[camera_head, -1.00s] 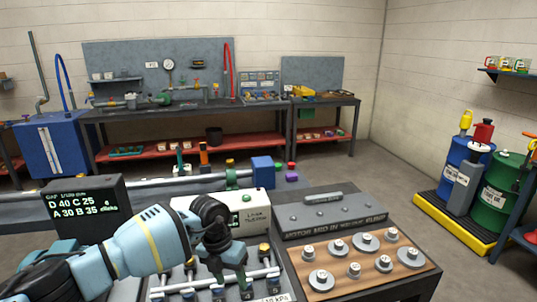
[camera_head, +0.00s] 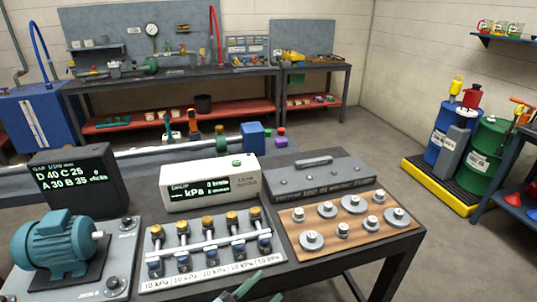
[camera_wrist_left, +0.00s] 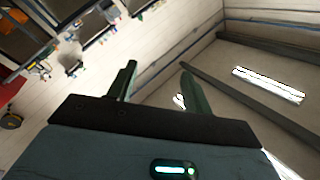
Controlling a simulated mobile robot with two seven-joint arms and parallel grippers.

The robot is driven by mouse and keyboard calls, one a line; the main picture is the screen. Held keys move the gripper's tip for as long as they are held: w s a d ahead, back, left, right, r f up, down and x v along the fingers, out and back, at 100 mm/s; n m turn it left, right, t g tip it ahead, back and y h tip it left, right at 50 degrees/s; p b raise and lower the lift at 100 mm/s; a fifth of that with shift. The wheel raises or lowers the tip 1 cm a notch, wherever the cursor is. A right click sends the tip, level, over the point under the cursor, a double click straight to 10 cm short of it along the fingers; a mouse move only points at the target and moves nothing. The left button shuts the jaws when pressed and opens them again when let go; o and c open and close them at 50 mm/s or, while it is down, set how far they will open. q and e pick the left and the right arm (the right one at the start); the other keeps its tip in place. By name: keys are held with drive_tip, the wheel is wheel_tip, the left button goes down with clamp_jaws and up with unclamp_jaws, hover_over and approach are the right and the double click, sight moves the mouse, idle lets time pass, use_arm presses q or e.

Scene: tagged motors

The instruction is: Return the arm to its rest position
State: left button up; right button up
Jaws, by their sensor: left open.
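My left gripper (camera_head: 252,288) shows only as dark green fingertips at the bottom edge of the head view, just in front of the bench's near edge. In the left wrist view my left gripper (camera_wrist_left: 158,82) has its two fingers spread apart with nothing between them. That view looks past the fingers at walls and ceiling lights, tilted. My left arm's links are out of the head view. My right gripper is in neither view.
The near bench holds a teal motor (camera_head: 55,245), a valve manifold (camera_head: 207,250), a white readout box (camera_head: 209,187), a black display (camera_head: 78,182) and a wooden board (camera_head: 340,232) with several metal weights. Open floor lies right of the bench.

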use_arm(q)
drive_tip(key=s+a+f+n+g+y, duration=0.4)
drive_tip(key=s+a+f+n+y, duration=0.8)
drive_tip(key=s+a+f, duration=0.7)
drive_tip(key=n, duration=0.2)
drive_tip(key=shift+s+a+n+y, duration=0.2)
drive_tip(key=shift+s+n+y, duration=0.1)
drive_tip(key=shift+n, duration=0.1)
idle(0.6)
